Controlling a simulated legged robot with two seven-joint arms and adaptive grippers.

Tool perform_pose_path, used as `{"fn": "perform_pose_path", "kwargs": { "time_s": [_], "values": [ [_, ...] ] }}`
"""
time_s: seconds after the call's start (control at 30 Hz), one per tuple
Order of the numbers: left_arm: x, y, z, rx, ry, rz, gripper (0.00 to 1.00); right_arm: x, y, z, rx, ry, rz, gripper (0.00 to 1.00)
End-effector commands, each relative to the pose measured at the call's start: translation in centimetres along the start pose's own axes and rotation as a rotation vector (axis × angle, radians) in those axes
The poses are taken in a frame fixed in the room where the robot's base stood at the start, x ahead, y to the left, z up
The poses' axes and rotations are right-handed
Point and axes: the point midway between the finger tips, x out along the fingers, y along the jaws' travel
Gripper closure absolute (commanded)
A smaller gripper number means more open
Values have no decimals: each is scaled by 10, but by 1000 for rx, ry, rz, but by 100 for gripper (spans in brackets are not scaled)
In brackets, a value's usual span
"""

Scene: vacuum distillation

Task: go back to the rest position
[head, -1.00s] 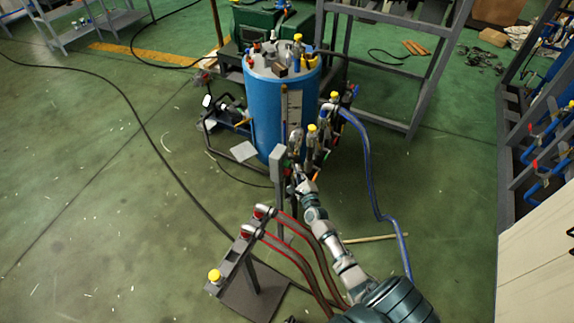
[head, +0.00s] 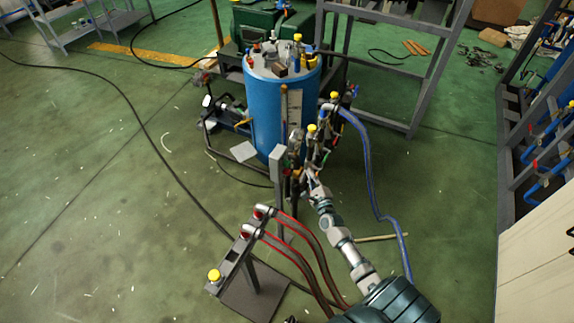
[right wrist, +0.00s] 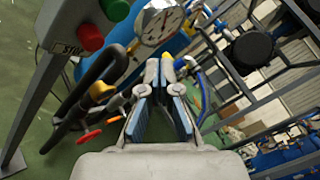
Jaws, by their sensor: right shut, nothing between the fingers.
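My right gripper (head: 309,178) is at the front right of the blue tank (head: 262,112), near the pipes and valves there. In the right wrist view its fingers (right wrist: 160,66) meet at the tips with nothing between them. A round pressure gauge (right wrist: 158,22) shows just beyond the fingertips, and I cannot tell how close it is. My right arm reaches up from the bottom right of the head view. My left gripper is not in view.
A grey post (head: 277,172) stands left of the gripper; its box carries red and green buttons (right wrist: 90,38). A blue hose (head: 371,183) runs right of my arm. Red hoses (head: 289,252) lead from a low stand (head: 238,258). The left floor is mostly clear.

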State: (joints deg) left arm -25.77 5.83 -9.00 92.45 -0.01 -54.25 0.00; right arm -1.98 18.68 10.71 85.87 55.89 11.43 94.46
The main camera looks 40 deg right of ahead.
Motion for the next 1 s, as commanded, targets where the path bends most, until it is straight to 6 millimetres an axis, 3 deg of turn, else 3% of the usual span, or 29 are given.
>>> {"fn": "perform_pose_path", "kwargs": {
  "time_s": [0.47,0.57,0.67,0.8,0.87,1.0],
  "values": [
    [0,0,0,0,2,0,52,-2,7,0,-22,1,18,100],
    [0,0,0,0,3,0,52,-16,40,-3,-157,1,114,100],
    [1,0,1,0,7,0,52,-47,98,-10,-410,-23,290,100],
    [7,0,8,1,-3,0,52,-120,190,-27,-852,-134,600,100],
    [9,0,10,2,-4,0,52,-157,224,-36,-1036,-212,732,100],
    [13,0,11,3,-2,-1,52,-254,288,-59,-1442,-468,1025,100]
  ]
}}
